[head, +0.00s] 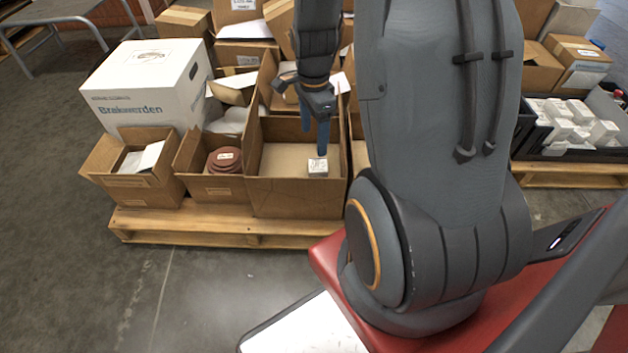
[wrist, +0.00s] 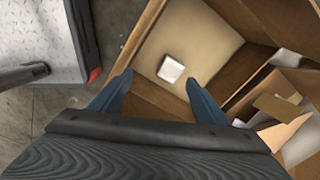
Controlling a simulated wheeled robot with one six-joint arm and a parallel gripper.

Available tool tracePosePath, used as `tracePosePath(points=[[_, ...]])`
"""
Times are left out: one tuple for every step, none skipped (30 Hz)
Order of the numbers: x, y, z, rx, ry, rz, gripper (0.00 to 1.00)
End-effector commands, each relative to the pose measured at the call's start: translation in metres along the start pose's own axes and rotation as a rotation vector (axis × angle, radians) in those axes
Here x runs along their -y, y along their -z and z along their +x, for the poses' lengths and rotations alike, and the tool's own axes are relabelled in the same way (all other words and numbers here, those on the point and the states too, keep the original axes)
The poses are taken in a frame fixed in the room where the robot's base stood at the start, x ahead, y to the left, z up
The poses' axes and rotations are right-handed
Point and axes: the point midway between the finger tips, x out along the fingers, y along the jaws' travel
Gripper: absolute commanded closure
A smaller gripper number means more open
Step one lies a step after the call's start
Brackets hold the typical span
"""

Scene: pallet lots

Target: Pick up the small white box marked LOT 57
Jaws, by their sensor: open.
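A small white box (head: 317,167) with dark marking on its face sits on the floor of an open cardboard box (head: 297,198), towards its front right. The marking is too small to read. In the wrist view the small white box (wrist: 171,69) lies alone on the bare cardboard floor, ahead of and between my fingertips. My gripper (head: 315,135) is open and empty above the cardboard box, apart from the white box. In the wrist view its two blue fingers (wrist: 160,80) are spread wide.
The cardboard box has raised walls (wrist: 145,38) around the white box. It stands on a wooden pallet (head: 215,228) beside a carton holding a reddish round item (head: 224,159) and a large white Brakwerden box (head: 150,85). Many small white boxes (head: 575,125) fill a dark crate at right.

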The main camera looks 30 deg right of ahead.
Motion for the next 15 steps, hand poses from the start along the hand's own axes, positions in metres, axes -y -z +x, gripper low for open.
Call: tracePosePath(points=[[0.008,0.006,0.029,0.0,-0.002,0.063,0.31],[0.012,0.009,0.04,0.0,-0.002,0.1,0.31],[0.016,0.013,0.051,0.0,-0.001,0.146,0.31],[0.018,0.016,0.06,0.0,-0.001,0.178,0.31],[0.02,0.018,0.067,0.0,-0.002,0.205,0.31],[0.023,0.022,0.077,0.0,-0.002,0.242,0.31],[0.025,0.024,0.082,0.0,-0.001,0.265,0.31],[0.027,0.026,0.087,0.0,-0.001,0.286,0.31],[0.028,0.028,0.093,0.0,-0.001,0.31,0.31],[0.029,0.029,0.097,0.0,-0.001,0.326,0.31],[0.03,0.03,0.1,0.0,0.0,0.338,0.31],[0.031,0.032,0.103,-0.001,0.0,0.353,0.31],[0.032,0.032,0.105,-0.001,0.001,0.363,0.31],[0.032,0.033,0.107,-0.001,0.001,0.37,0.31],[0.033,0.034,0.109,-0.001,0.001,0.377,0.31]])
